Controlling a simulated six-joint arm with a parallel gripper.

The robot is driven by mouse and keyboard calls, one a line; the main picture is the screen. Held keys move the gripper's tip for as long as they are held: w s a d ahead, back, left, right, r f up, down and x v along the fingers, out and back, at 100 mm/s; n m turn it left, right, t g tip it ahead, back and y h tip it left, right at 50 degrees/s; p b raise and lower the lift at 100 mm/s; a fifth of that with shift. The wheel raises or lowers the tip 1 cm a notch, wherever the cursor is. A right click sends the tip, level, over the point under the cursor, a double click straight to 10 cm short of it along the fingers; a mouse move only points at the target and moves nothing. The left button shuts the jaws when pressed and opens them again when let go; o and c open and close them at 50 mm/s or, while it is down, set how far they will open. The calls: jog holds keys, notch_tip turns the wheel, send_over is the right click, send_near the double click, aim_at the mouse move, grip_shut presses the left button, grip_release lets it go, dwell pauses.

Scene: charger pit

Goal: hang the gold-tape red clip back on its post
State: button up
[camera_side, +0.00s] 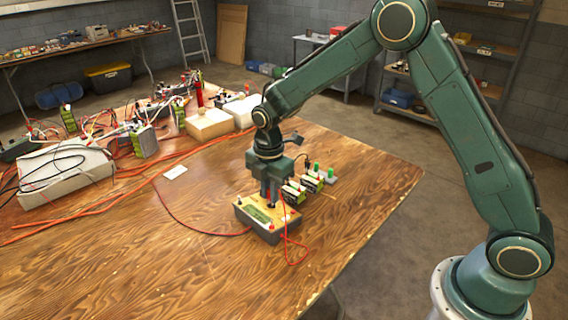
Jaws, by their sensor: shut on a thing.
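I cannot tell whether the held thing touches the box.
Small battery blocks (311,183) with green and red tops stand close behind the box to the right. Another red cable (185,221) crosses the wood table (130,265) to the box's left side. Cluttered wires and a white block (60,183) fill the far left. The front table is clear.

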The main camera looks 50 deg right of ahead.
jog(key=shift+f, duration=0.15)
jog(key=shift+f, duration=3.15)
jog(key=shift+f, duration=0.35)
dwell(0.4)
jog(key=o, duration=0.8)
jog(key=shift+o, duration=0.6)
jog(key=shift+o, duration=0.7)
jog(key=shift+r, duration=0.1)
jog(key=shift+r, duration=3.7)
